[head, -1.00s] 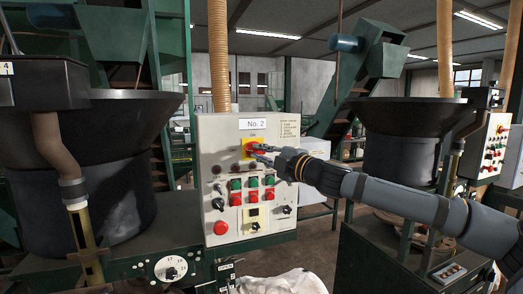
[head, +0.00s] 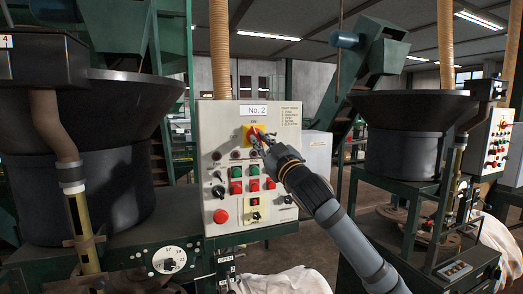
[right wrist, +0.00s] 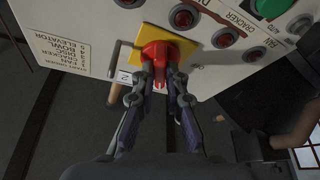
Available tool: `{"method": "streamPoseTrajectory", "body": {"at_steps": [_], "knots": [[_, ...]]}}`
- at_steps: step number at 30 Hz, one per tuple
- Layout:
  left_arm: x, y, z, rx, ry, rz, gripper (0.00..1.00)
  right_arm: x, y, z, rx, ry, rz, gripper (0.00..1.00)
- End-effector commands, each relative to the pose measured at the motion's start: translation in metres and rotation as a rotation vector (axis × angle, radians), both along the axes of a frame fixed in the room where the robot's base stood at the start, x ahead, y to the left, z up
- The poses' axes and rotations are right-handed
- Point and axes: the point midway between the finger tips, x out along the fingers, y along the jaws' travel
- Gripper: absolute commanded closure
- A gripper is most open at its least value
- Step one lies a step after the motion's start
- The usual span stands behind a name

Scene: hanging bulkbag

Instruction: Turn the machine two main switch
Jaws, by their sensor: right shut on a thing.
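The main switch is a red knob on a yellow plate (head: 248,130), high on the control panel (head: 208,130) labelled "No. 2". My right gripper (head: 262,142) is at the switch in the head view, its fingers partly covering the knob. In the right wrist view the fingers of my right gripper (right wrist: 162,88) stand on both sides of the red knob (right wrist: 160,55) and are shut on it. The yellow plate (right wrist: 187,46) shows behind the knob. My left gripper is not in view.
Below the switch are rows of green and red buttons (head: 237,187) and a large red button (head: 221,216). Large dark hoppers stand left (head: 80,190) and right (head: 400,150) of the panel. A white bag (head: 285,282) lies below it.

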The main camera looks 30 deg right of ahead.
Motion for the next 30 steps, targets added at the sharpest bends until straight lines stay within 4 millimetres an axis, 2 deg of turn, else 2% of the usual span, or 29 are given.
{"method": "streamPoseTrajectory", "body": {"at_steps": [1, 3, 15, 30], "knots": [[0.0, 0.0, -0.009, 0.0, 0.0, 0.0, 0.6, 0.0, 0.001, -0.005, 0.045, -0.011, 0.002, 1.0], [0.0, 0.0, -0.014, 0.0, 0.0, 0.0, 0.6, 0.001, 0.001, -0.005, 0.103, -0.024, 0.003, 1.0], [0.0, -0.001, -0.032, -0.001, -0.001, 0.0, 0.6, 0.002, 0.003, -0.003, 0.345, -0.08, 0.001, 1.0], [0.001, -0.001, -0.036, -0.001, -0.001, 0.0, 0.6, 0.002, 0.004, -0.003, 0.422, -0.096, 0.001, 1.0]]}}
